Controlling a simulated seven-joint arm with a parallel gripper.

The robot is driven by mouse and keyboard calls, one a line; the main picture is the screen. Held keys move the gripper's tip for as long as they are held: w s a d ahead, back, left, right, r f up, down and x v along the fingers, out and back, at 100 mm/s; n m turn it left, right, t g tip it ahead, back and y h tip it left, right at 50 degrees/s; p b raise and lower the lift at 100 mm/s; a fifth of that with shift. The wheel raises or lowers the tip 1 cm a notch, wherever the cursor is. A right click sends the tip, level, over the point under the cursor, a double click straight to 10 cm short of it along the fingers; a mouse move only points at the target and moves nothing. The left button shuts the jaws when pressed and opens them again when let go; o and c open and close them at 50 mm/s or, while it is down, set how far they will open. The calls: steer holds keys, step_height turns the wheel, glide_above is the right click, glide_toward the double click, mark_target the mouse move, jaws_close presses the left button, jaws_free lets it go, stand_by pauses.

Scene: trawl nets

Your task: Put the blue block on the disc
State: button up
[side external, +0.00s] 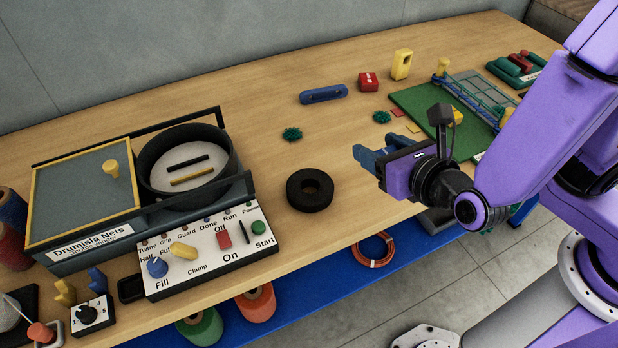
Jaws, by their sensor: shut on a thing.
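My gripper (376,160) is above the table, right of the middle, pointing left. It is shut on a blue block (366,156), which shows at the jaws; the fingers are hard to tell apart from it. The block is clear of the disc. A pale round disc (183,151) lies inside the black drum (146,160) at the left, with a black bar (187,162) and a yellow bar (190,179) on it. The drum's near wall hides part of its inside.
A black ring (295,193) lies between my gripper and the drum. A control panel (207,265) stands before the drum. A slotted blue bar (324,94), red block (368,82) and yellow block (401,64) lie behind. A green board (412,99) is at right.

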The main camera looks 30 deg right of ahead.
steer(key=w+a+f, duration=0.5)
steer(key=w, duration=0.3)
glide_above(307, 181)
steer(key=f, duration=0.4)
steer(key=shift+s+d+f, duration=0.15)
steer(key=shift+d, duration=0.05)
steer(key=shift+w+a+f, duration=0.1)
steer(key=shift+w+f, duration=0.1)
steer(key=shift+f, duration=1.6)
steer(key=o, duration=1)
steer(key=shift+f, duration=0.15)
steer(key=shift+o, duration=0.2)
